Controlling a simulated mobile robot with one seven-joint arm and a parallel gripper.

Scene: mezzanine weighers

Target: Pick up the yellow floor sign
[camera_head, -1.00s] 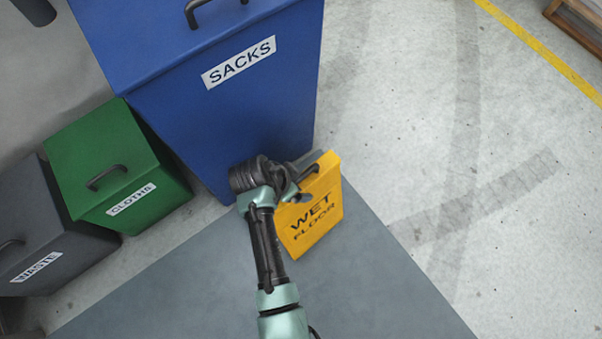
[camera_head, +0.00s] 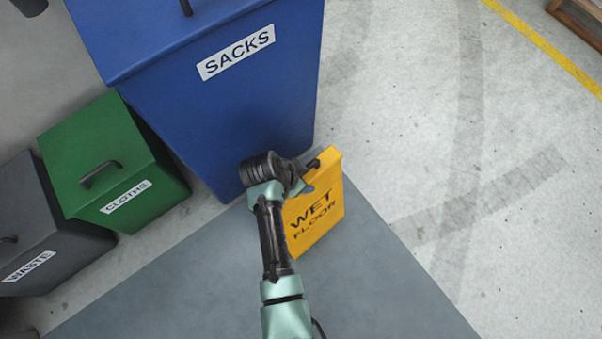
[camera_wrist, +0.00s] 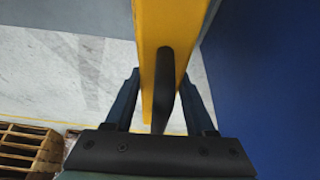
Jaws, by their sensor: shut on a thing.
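The yellow floor sign (camera_head: 318,212), lettered WET FLOOR, is upright in front of the blue sacks bin in the head view. My gripper (camera_head: 309,172) is at its top edge. In the wrist view the sign (camera_wrist: 158,40) runs between the two fingers of my gripper (camera_wrist: 162,88), with a dark handle (camera_wrist: 162,85) along its edge. My gripper is shut on the sign, seemingly at this handle. My arm hides part of the sign's left side in the head view. I cannot tell whether its base touches the floor.
The blue sacks bin (camera_head: 205,110) stands close behind and left of the sign. A green cloths bin (camera_head: 100,160) and a grey waste bin (camera_head: 45,235) stand further left. Open floor (camera_head: 450,150) lies to the right. A wooden pallet (camera_wrist: 30,150) shows in the wrist view.

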